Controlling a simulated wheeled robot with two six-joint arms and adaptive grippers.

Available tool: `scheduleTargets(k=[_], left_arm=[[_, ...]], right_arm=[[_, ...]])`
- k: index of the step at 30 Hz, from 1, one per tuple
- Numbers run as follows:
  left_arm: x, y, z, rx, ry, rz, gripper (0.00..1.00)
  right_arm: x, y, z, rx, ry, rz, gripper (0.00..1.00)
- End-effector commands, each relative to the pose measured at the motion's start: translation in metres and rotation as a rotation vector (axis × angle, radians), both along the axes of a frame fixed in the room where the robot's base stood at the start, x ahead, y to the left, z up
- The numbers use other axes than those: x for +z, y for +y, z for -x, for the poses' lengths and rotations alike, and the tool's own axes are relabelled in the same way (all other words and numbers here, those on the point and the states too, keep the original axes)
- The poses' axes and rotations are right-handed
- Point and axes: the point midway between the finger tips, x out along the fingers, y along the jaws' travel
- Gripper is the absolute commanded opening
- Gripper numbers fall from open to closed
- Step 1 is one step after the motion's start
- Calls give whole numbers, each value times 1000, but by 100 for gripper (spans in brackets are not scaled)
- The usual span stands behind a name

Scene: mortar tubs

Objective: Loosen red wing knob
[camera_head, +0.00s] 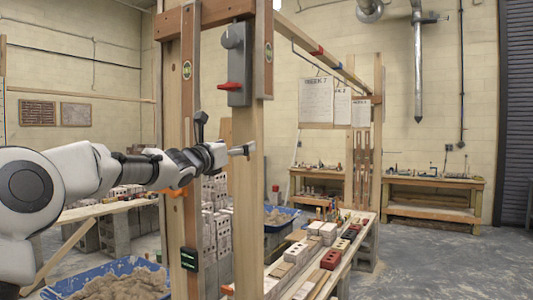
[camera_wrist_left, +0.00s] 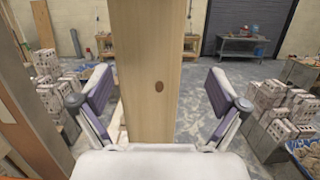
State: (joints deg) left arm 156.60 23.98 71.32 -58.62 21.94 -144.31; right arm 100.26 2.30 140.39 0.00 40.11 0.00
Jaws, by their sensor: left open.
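A red wing-shaped knob (camera_head: 231,86) sticks out of the lower part of a grey box (camera_head: 236,60) fixed high between the wooden posts. An orange-red piece (camera_head: 174,192) shows lower down, partly behind my left arm; I cannot tell its exact shape. My left gripper (camera_head: 246,149) is below the grey box, at the front wooden post (camera_head: 248,210). In the left wrist view, my left gripper (camera_wrist_left: 158,95) is open, its fingers spread to either side of a wooden post (camera_wrist_left: 146,70). No red knob shows between them. My right gripper is not in view.
A plank bench (camera_head: 345,262) with bricks and tools runs along the right of the posts. Blue tubs of mortar stand at lower left (camera_head: 118,280) and behind the posts (camera_head: 280,218). Concrete blocks (camera_head: 215,225) are stacked behind. The floor at right is clear.

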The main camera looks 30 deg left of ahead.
Motion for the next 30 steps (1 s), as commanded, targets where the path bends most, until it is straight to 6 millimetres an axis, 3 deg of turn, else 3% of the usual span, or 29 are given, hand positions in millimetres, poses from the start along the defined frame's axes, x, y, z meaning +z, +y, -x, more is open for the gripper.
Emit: scheduleTargets(k=[1,3,6,10,19,29,30], left_arm=[[53,13,26,11,-76,18,98],[94,22,54,14,-141,35,98],[123,24,74,14,-186,41,98],[134,22,66,14,-191,41,98],[157,18,15,15,-189,42,98],[154,17,4,14,-190,42,98],[154,17,4,14,-190,42,94]], right_arm=[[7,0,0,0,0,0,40],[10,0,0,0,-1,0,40],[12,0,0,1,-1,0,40],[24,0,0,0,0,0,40],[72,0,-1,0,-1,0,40],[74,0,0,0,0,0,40],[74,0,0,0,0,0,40]])
